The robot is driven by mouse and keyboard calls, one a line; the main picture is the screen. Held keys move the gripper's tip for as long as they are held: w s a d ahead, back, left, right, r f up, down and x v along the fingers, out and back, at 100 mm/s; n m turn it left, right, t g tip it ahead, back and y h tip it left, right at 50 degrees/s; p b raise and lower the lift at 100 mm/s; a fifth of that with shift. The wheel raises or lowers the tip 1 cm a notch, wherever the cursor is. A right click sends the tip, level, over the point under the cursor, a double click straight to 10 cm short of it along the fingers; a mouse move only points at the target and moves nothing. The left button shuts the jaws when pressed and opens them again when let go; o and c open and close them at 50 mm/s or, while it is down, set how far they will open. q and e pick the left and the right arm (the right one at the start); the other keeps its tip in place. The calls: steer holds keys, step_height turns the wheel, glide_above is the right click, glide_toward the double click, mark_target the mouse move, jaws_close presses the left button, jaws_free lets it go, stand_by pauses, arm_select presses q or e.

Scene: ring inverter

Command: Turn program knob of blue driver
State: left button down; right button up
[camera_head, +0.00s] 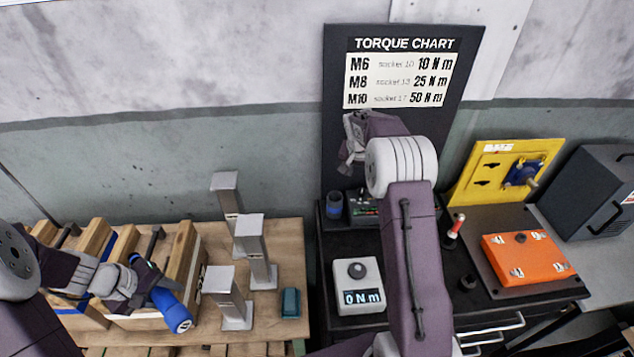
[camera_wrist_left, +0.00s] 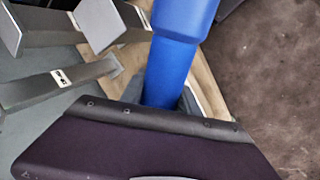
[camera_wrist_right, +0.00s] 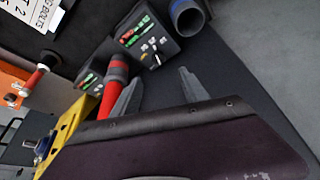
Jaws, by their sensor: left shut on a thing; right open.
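The blue driver (camera_head: 172,308) is at the left, tilted, its thick end with a small white mark toward the front right. My left gripper (camera_head: 138,281) is shut on it, beside the wooden rack. In the left wrist view the blue driver (camera_wrist_left: 172,70) runs up from between the fingers. I cannot make out its program knob. My right gripper (camera_head: 350,152) is raised in front of the dark board, empty. In the right wrist view the right gripper (camera_wrist_right: 158,92) has its fingers apart, above the charging panel (camera_wrist_right: 145,38) and a red handle (camera_wrist_right: 117,68).
The wooden rack (camera_head: 190,268) and several grey metal posts (camera_head: 253,250) stand at the left. A white torque meter (camera_head: 359,300) reads 0 N m. An orange plate (camera_head: 528,258) and a yellow panel (camera_head: 488,170) are at the right. The torque chart (camera_head: 400,80) hangs behind.

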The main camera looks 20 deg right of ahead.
mark_target(362, 190)
arm_select(q)
steer(key=shift+s+r, duration=0.25)
steer(key=shift+w+r+p, duration=0.15)
steer(key=shift+r+p, duration=0.65)
steer(key=shift+p, duration=0.15)
arm_select(e)
steer(key=x, duration=1)
steer(key=shift+d+f, duration=0.15)
steer(key=shift+f, duration=0.05)
arm_select(q)
steer(key=shift+r, duration=0.1)
arm_select(e)
steer(key=shift+d+f, duration=0.15)
steer(key=shift+f, duration=0.4)
steer(key=shift+w, duration=0.1)
jaws_close()
